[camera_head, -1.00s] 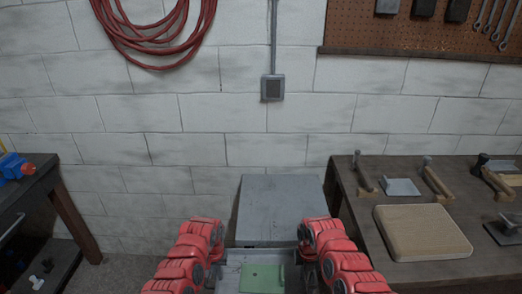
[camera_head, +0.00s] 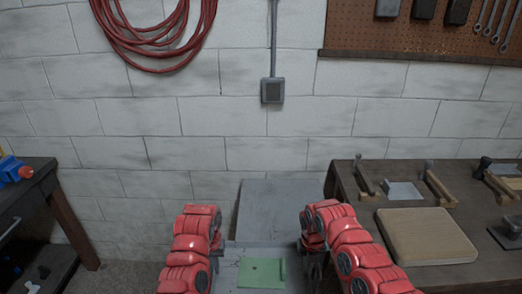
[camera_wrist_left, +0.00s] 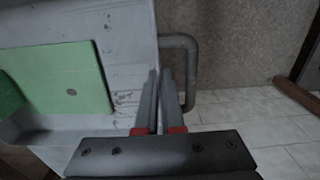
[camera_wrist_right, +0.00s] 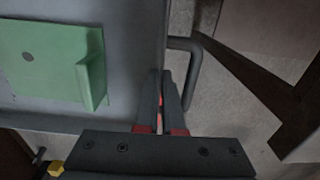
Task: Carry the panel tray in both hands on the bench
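The panel tray (camera_head: 238,254) is a shallow grey tray at the bottom middle of the head view. A green panel (camera_head: 262,273) with a small hole and a raised edge piece lies in it. In the head view the red arms hide both handles. In the left wrist view, floor tiles show below the tray's side.
A grey flat-topped block (camera_head: 280,205) stands behind the tray against the wall. To the right is a dark workbench (camera_head: 385,183) with a wooden board (camera_head: 426,236) and several tools. Another dark bench (camera_head: 35,185) stands at the left. Floor between is clear.

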